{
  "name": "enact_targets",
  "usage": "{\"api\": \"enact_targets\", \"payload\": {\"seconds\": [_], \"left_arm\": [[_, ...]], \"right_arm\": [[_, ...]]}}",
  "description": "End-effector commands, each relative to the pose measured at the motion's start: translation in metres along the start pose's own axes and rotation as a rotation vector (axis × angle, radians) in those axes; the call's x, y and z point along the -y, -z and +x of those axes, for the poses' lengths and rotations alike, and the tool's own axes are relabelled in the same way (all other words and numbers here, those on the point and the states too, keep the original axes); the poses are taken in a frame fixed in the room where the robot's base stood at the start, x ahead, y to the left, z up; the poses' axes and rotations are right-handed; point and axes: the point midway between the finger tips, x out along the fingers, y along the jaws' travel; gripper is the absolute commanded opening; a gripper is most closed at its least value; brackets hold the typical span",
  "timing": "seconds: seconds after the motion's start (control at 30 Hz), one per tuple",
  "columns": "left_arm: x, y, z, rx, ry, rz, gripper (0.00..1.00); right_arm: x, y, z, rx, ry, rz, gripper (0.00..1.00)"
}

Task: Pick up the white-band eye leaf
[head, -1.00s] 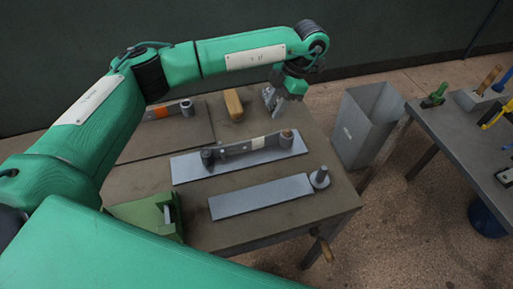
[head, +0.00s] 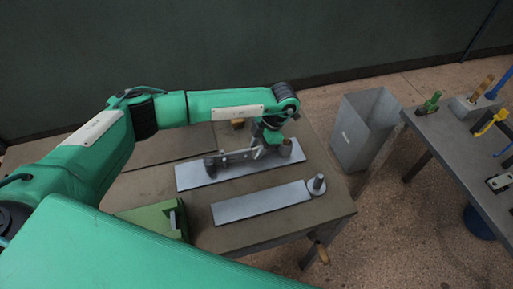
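The white-band eye leaf (head: 237,157) is a grey bar with an eye at each end. It lies lengthwise over a light grey plate (head: 195,179) on the workbench. My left gripper (head: 261,153) has come down at the leaf's right part, by the white band and near the right eye (head: 286,147). The gripper hides most of the band. The fingers are small and overlap the leaf, so I cannot tell whether they are open or closed on it. My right gripper is not in view.
A second light grey plate with an upright pin (head: 318,183) lies in front. A green block-like fixture (head: 150,219) is at front left. A tan block (head: 238,123) lies behind the leaf. A grey bin (head: 366,130) and a tool table (head: 440,133) stand to the right.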

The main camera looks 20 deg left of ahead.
Motion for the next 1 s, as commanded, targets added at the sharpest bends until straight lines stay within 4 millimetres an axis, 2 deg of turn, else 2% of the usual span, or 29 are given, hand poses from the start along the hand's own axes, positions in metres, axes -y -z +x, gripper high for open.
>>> {"api": "enact_targets", "payload": {"seconds": [0.1,0.33,0.5,1.0], "left_arm": [[-0.0001,0.0002,0.0082,0.000,0.000,0.000,0.32],[-0.0003,-0.0003,0.0100,0.001,-0.001,0.001,0.32],[-0.0002,-0.0003,0.0097,0.000,-0.001,0.001,0.00],[-0.0009,0.0008,0.0049,0.003,-0.002,0.000,0.00]], "right_arm": [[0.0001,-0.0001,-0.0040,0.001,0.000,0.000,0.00],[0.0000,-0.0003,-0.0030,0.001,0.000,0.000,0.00],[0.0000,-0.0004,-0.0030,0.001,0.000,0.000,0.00],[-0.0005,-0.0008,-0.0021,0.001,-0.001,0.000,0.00]]}}
